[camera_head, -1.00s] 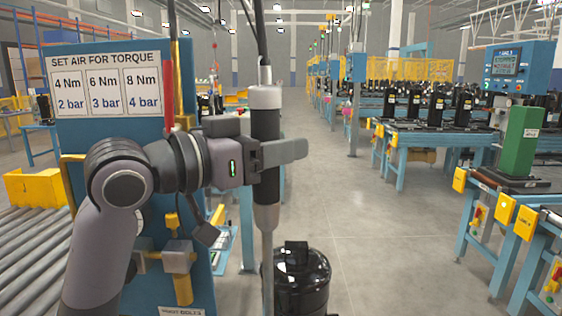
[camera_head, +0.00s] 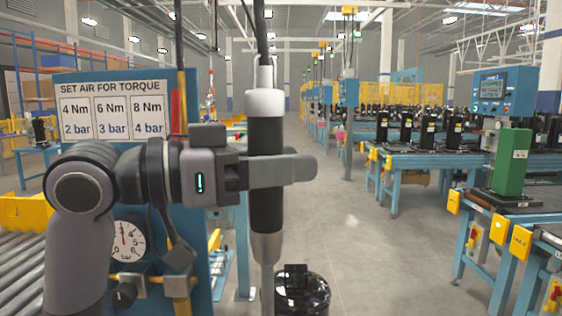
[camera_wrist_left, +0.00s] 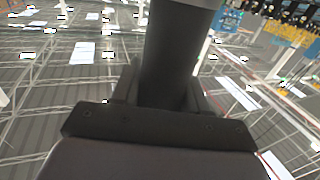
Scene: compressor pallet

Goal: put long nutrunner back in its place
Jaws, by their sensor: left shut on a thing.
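The long nutrunner (camera_head: 266,136) is a dark upright tool with a pale top cap and a grey metal shaft reaching down. A cable or hose runs up from its top. My left gripper (camera_head: 282,171) is shut around its dark body, just right of the blue torque board. In the left wrist view the dark tool body (camera_wrist_left: 172,55) stands between the fingers. The lower tip of the shaft runs out of the head view. The nutrunner's place cannot be made out. My right gripper is not in view.
The blue board carries a torque sign (camera_head: 113,110) and a pressure gauge (camera_head: 127,241). A black compressor (camera_head: 302,291) stands below, behind the tool shaft. Blue workstations with a green block (camera_head: 512,163) line the right. The grey floor (camera_head: 365,235) between is open.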

